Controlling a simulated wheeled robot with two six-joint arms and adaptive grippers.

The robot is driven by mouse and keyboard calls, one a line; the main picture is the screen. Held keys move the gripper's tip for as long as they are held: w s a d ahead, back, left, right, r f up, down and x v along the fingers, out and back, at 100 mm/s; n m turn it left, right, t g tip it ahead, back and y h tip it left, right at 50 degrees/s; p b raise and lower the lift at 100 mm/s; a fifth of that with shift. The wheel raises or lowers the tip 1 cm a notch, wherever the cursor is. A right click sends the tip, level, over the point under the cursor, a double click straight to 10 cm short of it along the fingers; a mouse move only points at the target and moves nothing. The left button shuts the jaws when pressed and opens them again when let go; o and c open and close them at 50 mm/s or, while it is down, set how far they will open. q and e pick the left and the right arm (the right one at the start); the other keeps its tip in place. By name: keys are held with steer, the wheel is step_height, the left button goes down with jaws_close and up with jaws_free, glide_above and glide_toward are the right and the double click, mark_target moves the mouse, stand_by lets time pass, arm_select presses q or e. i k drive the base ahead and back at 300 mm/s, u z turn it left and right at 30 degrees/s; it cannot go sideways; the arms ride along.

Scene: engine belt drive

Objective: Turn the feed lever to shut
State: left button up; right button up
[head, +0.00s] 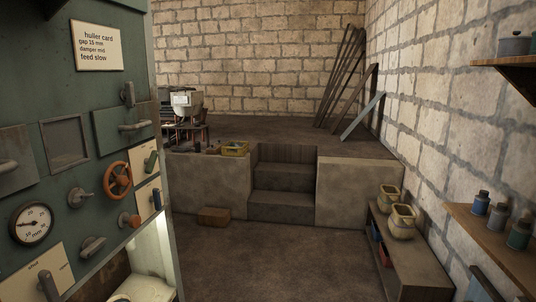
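A green machine panel (92,85) fills the left side of the head view. It carries several controls, and I cannot tell which one is the feed lever. A green lever (151,161) sits on a cream plate at the panel's right side. A dark lever (157,199) sits on a second cream plate below it. A grey lever (46,284) sits on a cream plate at the lower left, with labels too small to read. A card (97,46) at the top reads "huller card", with "feed slow" as its last line. Neither of my grippers is in view.
The panel also has an orange handwheel (117,180), a round gauge (31,223) and several handles. Stone steps (284,190) lead to a raised floor at the back. A low bench (412,258) with two jars and a wall shelf (500,250) line the right. The middle floor is clear.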

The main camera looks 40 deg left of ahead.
mark_target(150, 162)
steer(key=i, duration=1.65)
steer(key=u, duration=0.85)
steer(key=i, duration=0.95)
steer(key=u, duration=0.9)
